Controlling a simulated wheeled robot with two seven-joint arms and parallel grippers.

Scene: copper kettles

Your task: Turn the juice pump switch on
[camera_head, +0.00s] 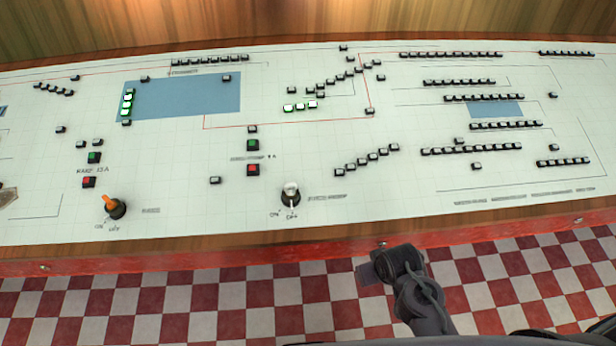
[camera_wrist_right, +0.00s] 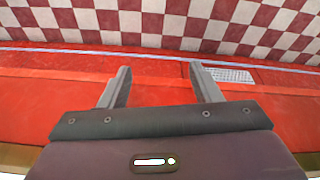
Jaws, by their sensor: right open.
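Two rotary switches stand near the front edge of the white control panel (camera_head: 330,215). One has a silver-white knob on a black base (camera_head: 290,193), with ON and OFF marked below it. Its light pointer faces down, toward OFF. The label to its right is too blurred to read surely. The other has an orange handle (camera_head: 109,203) on a black base, also with ON and OFF marks. My right gripper (camera_head: 374,271) is in front of the panel's edge, below and right of the silver-white switch. In the right wrist view its fingers (camera_wrist_right: 160,70) are apart and empty. My left gripper is not in view.
Green buttons (camera_head: 253,145) and red buttons (camera_head: 253,170) sit above the switches. Many small indicator blocks cover the panel, some lit green. A wooden and red front edge (camera_head: 200,261) borders it, above a red-and-white checkered floor (camera_head: 180,310). The panel around the silver-white switch is mostly clear.

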